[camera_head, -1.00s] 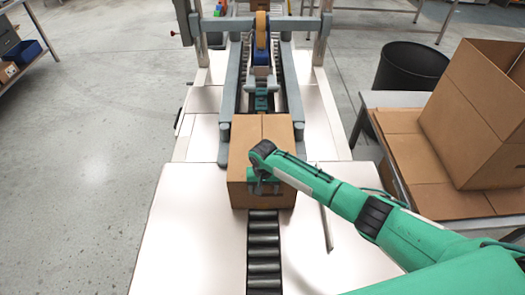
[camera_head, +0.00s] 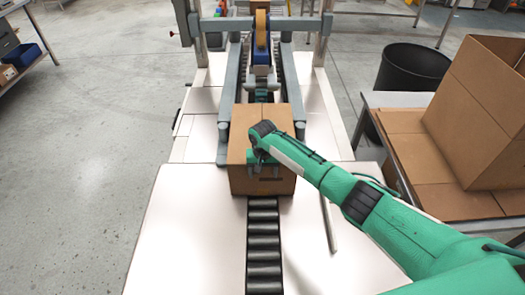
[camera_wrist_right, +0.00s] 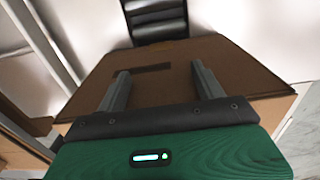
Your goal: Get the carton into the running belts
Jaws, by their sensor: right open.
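The brown carton (camera_head: 240,128) stands upright on the roller strip, at the near mouth of the taping machine. Its far end is at the front ends of the left side belt (camera_head: 236,85) and right side belt (camera_head: 288,80); I cannot tell whether they touch it. My right gripper (camera_head: 264,172) is at the carton's near face, its fingers pointing at it. In the right wrist view the right gripper (camera_wrist_right: 156,88) has its two fingers apart with nothing between them, against or very close to the carton (camera_wrist_right: 235,65). My left gripper is not in view.
Black rollers (camera_head: 264,245) run toward me between white table tops (camera_head: 190,235). A tape head (camera_head: 262,50) sits between the belts under a grey crossbar. At right, a table holds a large open box (camera_head: 475,110), with a black bin (camera_head: 412,72) behind.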

